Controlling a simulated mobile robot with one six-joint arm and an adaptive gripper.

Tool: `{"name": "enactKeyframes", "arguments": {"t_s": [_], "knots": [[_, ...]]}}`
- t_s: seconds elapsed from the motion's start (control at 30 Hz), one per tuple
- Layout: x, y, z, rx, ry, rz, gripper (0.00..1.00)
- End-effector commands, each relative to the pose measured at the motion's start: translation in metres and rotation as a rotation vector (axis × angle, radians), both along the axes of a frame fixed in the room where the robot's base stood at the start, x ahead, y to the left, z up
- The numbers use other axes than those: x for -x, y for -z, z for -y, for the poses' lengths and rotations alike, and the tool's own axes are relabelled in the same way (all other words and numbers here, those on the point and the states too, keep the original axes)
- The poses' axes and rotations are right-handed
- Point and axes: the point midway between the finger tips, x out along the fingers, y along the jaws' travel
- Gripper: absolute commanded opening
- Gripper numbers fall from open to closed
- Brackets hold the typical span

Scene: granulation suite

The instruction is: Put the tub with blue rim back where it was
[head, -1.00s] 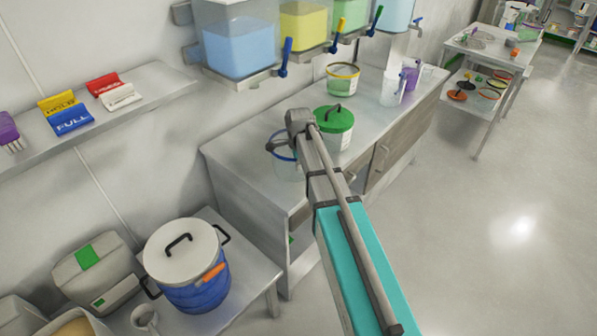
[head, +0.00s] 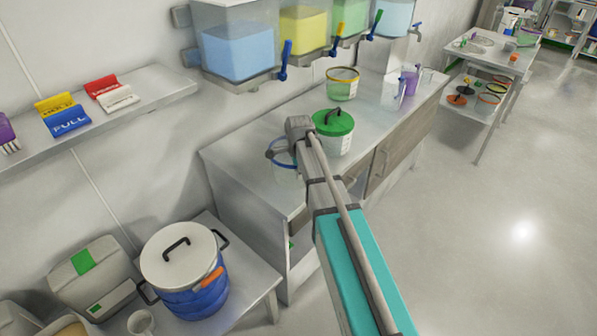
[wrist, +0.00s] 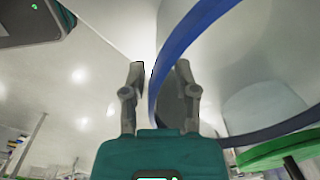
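The tub with blue rim (head: 287,173) stands on the steel counter (head: 240,160), partly hidden by my arm in the head view. Its blue rim (wrist: 164,70) and translucent wall fill the right of the wrist view. My gripper (wrist: 160,68) is at the rim on the tub's left side, its fingers apart. The rim passes between the fingers, with one finger on each side of it. I cannot tell whether either finger touches the wall. In the head view, my gripper (head: 278,148) is small and partly hidden by the wrist.
A tub with a green lid (head: 333,131) stands close to the right of the blue-rimmed tub. A yellow-rimmed tub (head: 343,84) stands behind it. Dispensers with taps (head: 284,60) overhang the counter's back. A lidded blue pot (head: 184,270) stands on a lower table at left.

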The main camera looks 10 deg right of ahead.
Motion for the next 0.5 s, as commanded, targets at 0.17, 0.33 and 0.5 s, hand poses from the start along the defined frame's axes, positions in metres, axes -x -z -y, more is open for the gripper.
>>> {"name": "enactKeyframes", "arguments": {"t_s": [0.17,0.33,0.5], "knots": [[0.0,0.0,-0.0003,0.0,0.0,0.0,0.43],[0.0,-0.0005,-0.0004,0.0,-0.001,0.0,0.43],[0.0,-0.0044,-0.0005,0.0,-0.001,0.0,0.43]]}}
